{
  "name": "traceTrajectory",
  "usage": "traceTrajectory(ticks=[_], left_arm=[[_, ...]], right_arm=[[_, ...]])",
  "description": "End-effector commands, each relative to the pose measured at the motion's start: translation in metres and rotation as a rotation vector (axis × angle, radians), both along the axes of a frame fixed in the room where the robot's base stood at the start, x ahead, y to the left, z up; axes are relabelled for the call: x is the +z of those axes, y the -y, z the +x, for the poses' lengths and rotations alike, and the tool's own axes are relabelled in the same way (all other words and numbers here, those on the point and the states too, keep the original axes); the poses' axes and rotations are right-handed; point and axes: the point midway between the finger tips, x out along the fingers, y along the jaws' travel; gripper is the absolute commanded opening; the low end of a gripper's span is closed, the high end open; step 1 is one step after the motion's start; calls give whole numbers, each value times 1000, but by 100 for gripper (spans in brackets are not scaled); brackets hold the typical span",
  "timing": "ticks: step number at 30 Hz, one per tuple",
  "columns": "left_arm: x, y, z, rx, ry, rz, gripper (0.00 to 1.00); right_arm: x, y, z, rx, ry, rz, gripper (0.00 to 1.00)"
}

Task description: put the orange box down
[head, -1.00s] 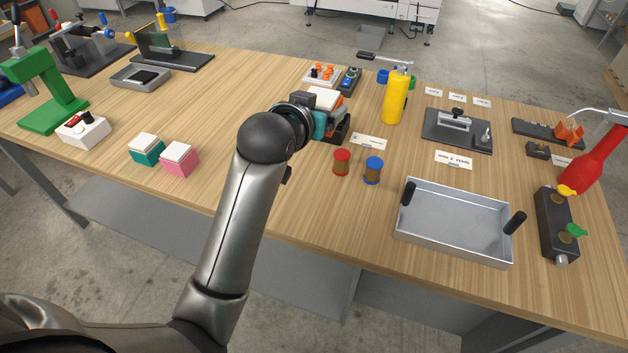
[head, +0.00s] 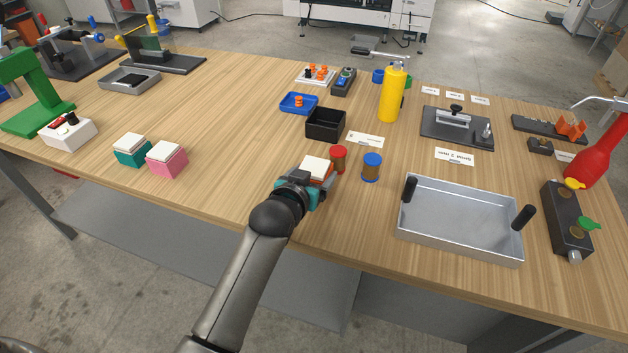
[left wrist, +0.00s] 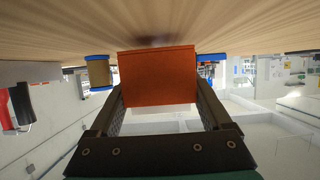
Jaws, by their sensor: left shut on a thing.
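The orange box (head: 324,177) with a white top is in my left gripper (head: 313,184) over the front middle of the table, just left of the red-ended spool (head: 338,159). In the left wrist view the orange box (left wrist: 158,78) sits between the two dark fingers, which are shut on it. The wooden table top (left wrist: 150,22) is close to it, with a dark shadow there. I cannot tell whether the box touches the table. My right gripper is not in view.
A blue-ended spool (head: 372,168) and a metal tray with black handles (head: 455,258) are to the right. A black open bin (head: 325,136) is behind. Teal (head: 133,158) and pink (head: 168,169) boxes stand left. The table between them and my gripper is clear.

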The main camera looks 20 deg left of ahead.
Motion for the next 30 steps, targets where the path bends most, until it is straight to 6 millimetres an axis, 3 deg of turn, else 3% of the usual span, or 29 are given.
traceTrajectory(ticks=[3, 15, 16, 20, 30], left_arm=[[-10, 0, 0, 0, 3, 0, 8], [-14, 0, 0, 0, 3, 0, 8], [-14, 0, 0, 0, 2, 0, 85], [-13, 0, 0, 0, 1, 0, 100], [-9, 0, -1, 0, 1, 0, 100]], right_arm=[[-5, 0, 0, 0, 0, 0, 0], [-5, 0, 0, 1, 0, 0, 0], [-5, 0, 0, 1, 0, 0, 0], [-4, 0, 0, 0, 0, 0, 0], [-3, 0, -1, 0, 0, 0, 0]])
